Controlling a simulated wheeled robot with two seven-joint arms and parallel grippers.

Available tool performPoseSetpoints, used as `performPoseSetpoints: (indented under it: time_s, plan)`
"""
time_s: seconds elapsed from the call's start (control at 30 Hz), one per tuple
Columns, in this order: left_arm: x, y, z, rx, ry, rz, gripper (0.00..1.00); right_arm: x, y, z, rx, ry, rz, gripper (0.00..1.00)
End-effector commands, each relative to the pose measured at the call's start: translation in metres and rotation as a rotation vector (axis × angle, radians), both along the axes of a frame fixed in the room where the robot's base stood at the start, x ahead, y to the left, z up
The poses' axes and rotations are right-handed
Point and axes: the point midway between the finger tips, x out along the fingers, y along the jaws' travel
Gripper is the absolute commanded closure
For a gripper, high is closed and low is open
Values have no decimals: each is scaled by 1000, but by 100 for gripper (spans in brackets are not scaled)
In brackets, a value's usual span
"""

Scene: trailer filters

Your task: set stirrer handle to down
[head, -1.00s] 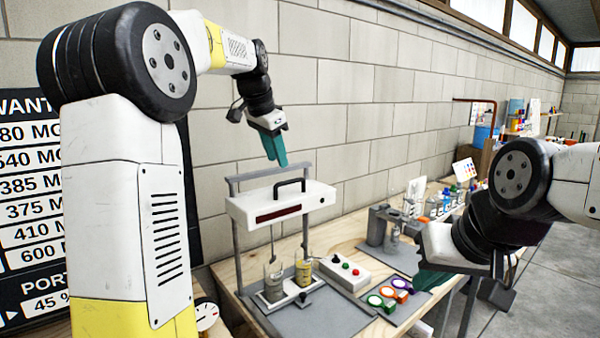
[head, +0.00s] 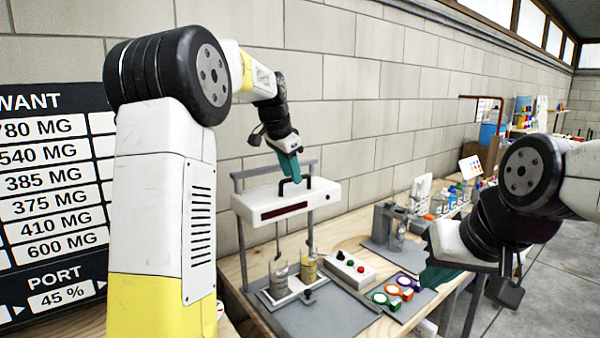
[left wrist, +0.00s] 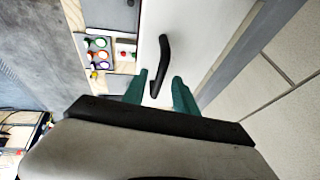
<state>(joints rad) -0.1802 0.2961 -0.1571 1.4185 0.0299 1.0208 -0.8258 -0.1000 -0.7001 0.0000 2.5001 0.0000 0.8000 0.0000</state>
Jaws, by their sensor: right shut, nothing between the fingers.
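The stirrer's white head (head: 262,203) hangs between grey posts, with two thin rods reaching down toward two beakers. Its black, arch-shaped handle (head: 309,183) stands on top of the head; it also shows in the left wrist view (left wrist: 163,62). My left gripper (head: 291,178) points down at the handle. In the left wrist view its teal fingers (left wrist: 158,84) are apart, with the handle's near end showing in the gap between them; I cannot tell whether they touch it. My right gripper (head: 438,276) is shut at the right, away from the stirrer, its fingers partly hidden by its wrist.
A button box (head: 349,269) and several coloured rings (head: 397,287) lie to the right. The block wall (head: 340,90) is close behind the stirrer.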

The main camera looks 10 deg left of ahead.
Motion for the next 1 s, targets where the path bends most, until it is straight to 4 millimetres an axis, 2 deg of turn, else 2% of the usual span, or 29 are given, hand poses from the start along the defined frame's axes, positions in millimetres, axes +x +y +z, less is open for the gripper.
performPoseSetpoints:
  time_s: [0.03,0.2,1.0]
  plan:
    - [0,0,0,0,0,0,66,0,0,0,0,0,0,100]
    - [0,0,0,0,0,0,99,0,0,0,0,0,0,100]
    - [0,0,1,0,-1,0,100,0,0,0,0,0,0,100]
